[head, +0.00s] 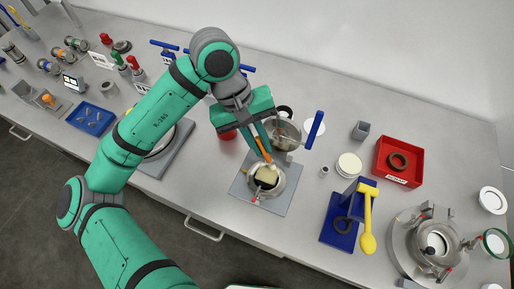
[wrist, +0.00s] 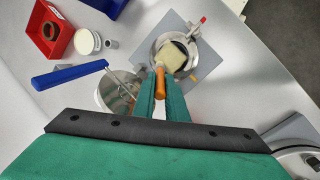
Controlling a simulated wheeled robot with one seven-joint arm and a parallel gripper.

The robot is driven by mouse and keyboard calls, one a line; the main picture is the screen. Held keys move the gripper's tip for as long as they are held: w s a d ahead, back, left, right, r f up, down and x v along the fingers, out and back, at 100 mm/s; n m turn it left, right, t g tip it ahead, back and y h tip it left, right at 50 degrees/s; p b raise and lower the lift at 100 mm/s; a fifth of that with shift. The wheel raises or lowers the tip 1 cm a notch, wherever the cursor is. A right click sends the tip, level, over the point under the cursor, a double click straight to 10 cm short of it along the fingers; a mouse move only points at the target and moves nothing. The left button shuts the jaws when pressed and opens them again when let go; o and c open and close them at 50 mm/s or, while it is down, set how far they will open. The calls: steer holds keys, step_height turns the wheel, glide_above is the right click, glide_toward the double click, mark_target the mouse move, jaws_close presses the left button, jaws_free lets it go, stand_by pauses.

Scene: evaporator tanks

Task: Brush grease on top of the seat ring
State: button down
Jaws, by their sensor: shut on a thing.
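My gripper (head: 258,139) is shut on the orange handle of a brush (head: 264,154). The brush also shows in the wrist view (wrist: 160,84), its handle between the green fingers. Its broad cream head lies over the mouth of a round metal tank body (head: 251,181) on a grey square plate. This body also shows in the wrist view (wrist: 157,46). The cream head hides part of the opening and dark shows beside it. I cannot tell the seat ring apart from the body's rim, or whether the bristles touch it.
A metal bowl (head: 292,138) and a blue bar handle (head: 315,130) stand close behind the plate. To the right are a round tub with a pale top (head: 349,164), a red bin (head: 414,153) holding a brown ring, and a blue stand (head: 334,232) with a yellow spoon (head: 367,222).

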steer(key=shift+w+d, duration=0.1)
steer(key=shift+w, duration=0.1)
steer(key=shift+r, duration=2.95)
steer(key=shift+r, duration=0.15)
steer(key=shift+r, duration=1.35)
